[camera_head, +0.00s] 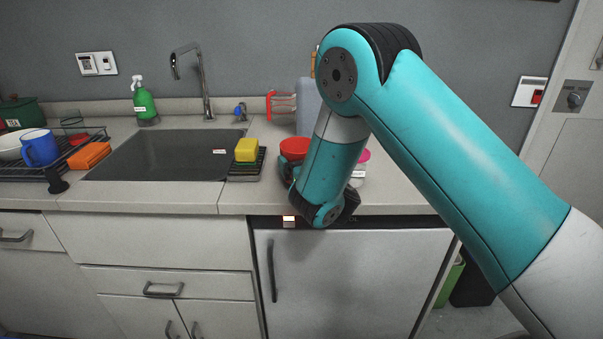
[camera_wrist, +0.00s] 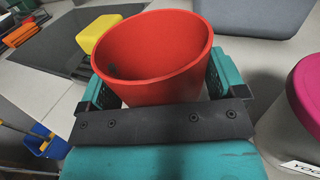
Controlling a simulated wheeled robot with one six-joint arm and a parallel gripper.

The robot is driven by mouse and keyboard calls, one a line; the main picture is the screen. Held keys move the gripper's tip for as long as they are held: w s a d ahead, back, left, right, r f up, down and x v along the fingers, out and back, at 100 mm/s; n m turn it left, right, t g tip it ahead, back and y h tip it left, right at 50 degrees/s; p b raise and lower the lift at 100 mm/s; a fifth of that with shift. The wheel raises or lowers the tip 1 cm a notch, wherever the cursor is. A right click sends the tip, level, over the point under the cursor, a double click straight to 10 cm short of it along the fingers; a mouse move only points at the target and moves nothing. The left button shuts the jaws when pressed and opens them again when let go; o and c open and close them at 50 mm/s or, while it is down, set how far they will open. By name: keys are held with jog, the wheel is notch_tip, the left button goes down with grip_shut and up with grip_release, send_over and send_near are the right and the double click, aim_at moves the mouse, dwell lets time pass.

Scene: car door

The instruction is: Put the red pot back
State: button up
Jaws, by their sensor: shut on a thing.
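The red pot (camera_head: 294,147) shows in the head view above the counter, right of the yellow sponge and partly hidden by my arm. In the wrist view the red pot (camera_wrist: 152,55) is upright, open at the top and seems empty. My gripper (camera_wrist: 160,85) has a teal finger on each side of the pot and is shut on it. In the head view my gripper (camera_head: 288,166) is mostly hidden behind my wrist. I cannot tell whether the pot's base touches the counter.
A jar with a pink lid (camera_wrist: 308,90) stands close on the right. A yellow sponge (camera_head: 247,150) sits on a small black rack left of the pot, beside the sink (camera_head: 165,155). A grey board (camera_head: 308,106) and red rack (camera_head: 281,103) stand behind. The dish rack (camera_head: 60,160) is far left.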

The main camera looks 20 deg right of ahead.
jog(key=shift+f, duration=0.6)
jog(key=o, duration=0.8)
jog(key=shift+r, duration=0.2)
jog(key=shift+s+f+b, duration=0.25)
jog(key=shift+s+b, duration=0.25)
jog(key=shift+b, duration=0.25)
jog(key=s+d+b, duration=0.1)
jog(key=s+b, duration=0.9)
jog(key=s, duration=0.1)
jog(key=shift+r+b, duration=0.3)
jog(key=shift+b, duration=0.1)
